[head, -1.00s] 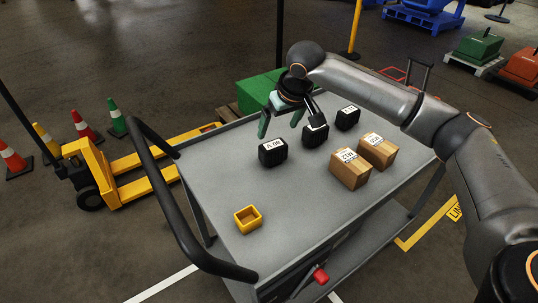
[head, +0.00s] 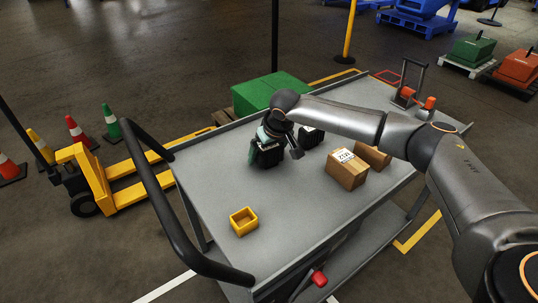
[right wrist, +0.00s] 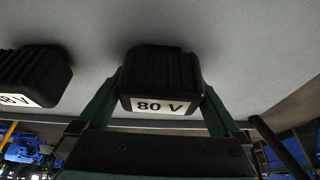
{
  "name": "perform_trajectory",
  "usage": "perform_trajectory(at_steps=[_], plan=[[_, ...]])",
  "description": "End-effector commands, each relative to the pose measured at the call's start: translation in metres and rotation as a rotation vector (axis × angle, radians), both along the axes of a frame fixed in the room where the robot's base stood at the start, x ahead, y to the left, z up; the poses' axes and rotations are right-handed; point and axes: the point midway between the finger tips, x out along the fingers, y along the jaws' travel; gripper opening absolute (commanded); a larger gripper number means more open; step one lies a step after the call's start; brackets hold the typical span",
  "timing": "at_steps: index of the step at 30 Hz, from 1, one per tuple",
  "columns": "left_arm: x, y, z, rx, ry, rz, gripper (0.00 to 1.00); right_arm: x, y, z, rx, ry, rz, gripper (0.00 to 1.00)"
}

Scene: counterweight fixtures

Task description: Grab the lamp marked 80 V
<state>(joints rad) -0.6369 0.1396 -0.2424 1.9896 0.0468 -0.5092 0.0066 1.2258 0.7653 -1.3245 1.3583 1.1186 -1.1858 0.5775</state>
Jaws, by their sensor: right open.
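The lamp marked 80 V (right wrist: 160,80), a black ribbed block with a white label, sits on the grey cart top. In the right wrist view it stands between the two green fingers of my right gripper (right wrist: 161,96), which is open around it. In the head view the lamp (head: 264,158) is partly covered by my right gripper (head: 269,137) and its label is hidden. Another black lamp (right wrist: 33,78) shows to the left in the right wrist view, its label cut off to "8 V". My left gripper is not in view.
The cart (head: 210,186) also carries two cardboard boxes (head: 346,171), a yellow open bin (head: 244,221) and another black lamp (head: 312,136) beside my right wrist. My right arm hides part of the cart's far side. The near left of the cart top is mostly clear.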

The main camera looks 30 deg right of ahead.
Motion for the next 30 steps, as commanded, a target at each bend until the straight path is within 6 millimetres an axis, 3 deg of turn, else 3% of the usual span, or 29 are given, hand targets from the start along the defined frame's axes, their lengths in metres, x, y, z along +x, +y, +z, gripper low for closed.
perform_trajectory(at_steps=[4, 25, 30], plan=[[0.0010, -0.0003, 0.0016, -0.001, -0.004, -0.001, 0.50, 0.0000, 0.0000, 0.0005, 0.000, 0.000, 0.000, 1.00], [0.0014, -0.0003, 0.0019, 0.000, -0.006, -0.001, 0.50, -0.0003, -0.0002, 0.0007, 0.000, 0.000, 0.001, 0.21], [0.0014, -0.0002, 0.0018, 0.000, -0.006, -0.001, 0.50, 0.0002, -0.0001, 0.0018, 0.000, -0.002, 0.000, 0.20]])
